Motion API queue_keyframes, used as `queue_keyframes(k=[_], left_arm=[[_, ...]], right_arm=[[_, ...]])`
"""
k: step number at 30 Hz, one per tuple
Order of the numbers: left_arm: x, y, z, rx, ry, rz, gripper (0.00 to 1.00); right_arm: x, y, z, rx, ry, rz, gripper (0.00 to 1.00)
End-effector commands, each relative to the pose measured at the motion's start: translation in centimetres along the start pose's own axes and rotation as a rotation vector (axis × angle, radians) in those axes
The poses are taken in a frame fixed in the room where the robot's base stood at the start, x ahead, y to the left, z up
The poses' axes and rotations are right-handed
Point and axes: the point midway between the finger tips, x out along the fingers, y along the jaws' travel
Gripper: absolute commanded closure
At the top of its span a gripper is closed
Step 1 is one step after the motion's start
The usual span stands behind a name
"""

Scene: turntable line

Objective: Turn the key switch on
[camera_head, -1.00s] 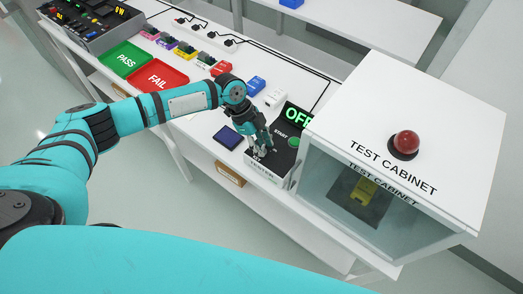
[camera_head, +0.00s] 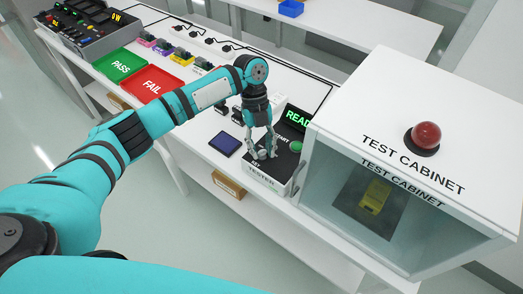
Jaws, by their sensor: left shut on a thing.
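The black and white tester box (camera_head: 262,183) stands on the white table, left of the test cabinet. Its display (camera_head: 297,118) is lit green and reads "READ", with the end of the word cut off by the cabinet. A green START button (camera_head: 296,146) sits on its top. My left gripper (camera_head: 263,153) points down at the front left of the tester's top, shut on the key switch. The switch is small and mostly hidden between the fingers, so I cannot see its exact angle. My right gripper is not in view.
The test cabinet (camera_head: 420,105), with a red dome (camera_head: 426,136) on top and a yellow part (camera_head: 375,197) inside, stands close on the right. A dark blue pad (camera_head: 225,143) lies left of the tester. Green PASS (camera_head: 120,65) and red FAIL (camera_head: 155,85) trays lie further left.

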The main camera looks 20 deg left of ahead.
Motion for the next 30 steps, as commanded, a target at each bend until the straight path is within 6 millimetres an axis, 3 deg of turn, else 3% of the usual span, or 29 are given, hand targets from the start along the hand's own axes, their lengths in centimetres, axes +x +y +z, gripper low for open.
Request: queue_keyframes(k=[9, 25, 26, 30], left_arm=[[-0.11, -0.13, 0.08, 0.110, -0.004, 0.043, 1.00], [-0.20, -0.12, 0.09, 0.131, -0.005, 0.051, 1.00], [-0.20, -0.13, 0.09, 0.131, -0.005, 0.051, 0.71], [-0.15, -0.11, 0.07, 0.131, -0.004, 0.052, 0.53]], right_arm=[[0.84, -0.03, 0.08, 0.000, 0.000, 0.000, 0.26], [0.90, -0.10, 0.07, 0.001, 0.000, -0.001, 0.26], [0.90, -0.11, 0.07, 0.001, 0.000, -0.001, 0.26], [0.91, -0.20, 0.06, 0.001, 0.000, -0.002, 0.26]])
